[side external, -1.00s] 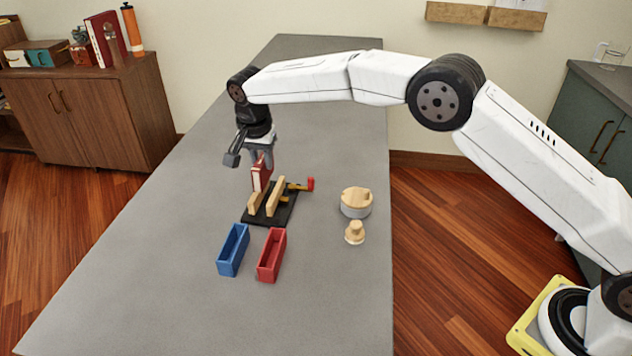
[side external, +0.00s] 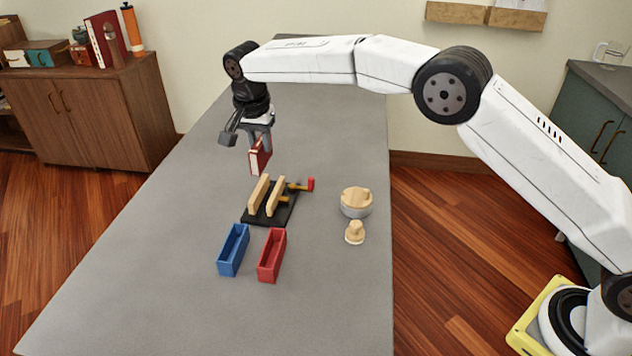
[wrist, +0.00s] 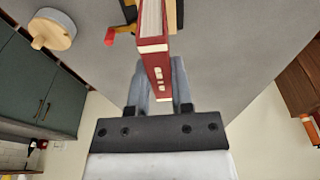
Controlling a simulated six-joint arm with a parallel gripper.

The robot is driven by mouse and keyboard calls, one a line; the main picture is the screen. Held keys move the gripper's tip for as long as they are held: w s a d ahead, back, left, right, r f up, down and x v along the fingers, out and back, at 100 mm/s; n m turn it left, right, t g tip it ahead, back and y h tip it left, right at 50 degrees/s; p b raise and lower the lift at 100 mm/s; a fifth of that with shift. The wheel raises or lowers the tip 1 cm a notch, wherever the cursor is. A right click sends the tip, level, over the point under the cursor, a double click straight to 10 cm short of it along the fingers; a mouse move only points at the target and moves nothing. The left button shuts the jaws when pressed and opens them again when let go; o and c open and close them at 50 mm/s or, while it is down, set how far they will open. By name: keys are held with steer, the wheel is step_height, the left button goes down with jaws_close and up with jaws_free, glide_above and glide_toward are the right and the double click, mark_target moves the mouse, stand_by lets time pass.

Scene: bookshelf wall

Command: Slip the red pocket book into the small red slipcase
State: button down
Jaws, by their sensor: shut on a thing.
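The red pocket book (side external: 257,160) hangs upright from my gripper (side external: 260,143), which is shut on its upper part. The book is in the air above and just behind the wooden press, apart from it. In the wrist view the book (wrist: 155,66) shows its red spine and pale page edges between the fingers of my gripper (wrist: 160,85). The small red slipcase (side external: 272,255) stands on the grey table in front of the press, with its open top facing up and looking empty. My gripper is well behind and above it.
A blue slipcase (side external: 233,250) stands just left of the red one. The wooden press on its black base (side external: 270,213) lies between the book and the slipcases, its red-ended handle pointing right. A round wooden-topped pot (side external: 356,202) and a small wooden knob (side external: 355,232) stand to the right.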

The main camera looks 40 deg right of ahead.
steer(key=shift+s+a, duration=0.65)
steer(key=shift+s, duration=0.05)
steer(key=s+a+f, duration=0.1)
steer(key=s+a, duration=0.2)
steer(key=s, duration=0.4)
steer(key=s+a+f, duration=0.1)
steer(key=s+a, duration=0.2)
steer(key=s, duration=0.3)
steer(key=shift+s+f, duration=0.2)
steer(key=shift+s, duration=0.2)
steer(key=shift+f, duration=0.1)
steer(key=shift+f, duration=1.8)
steer(key=shift+f, duration=2.3)
jaws_free()
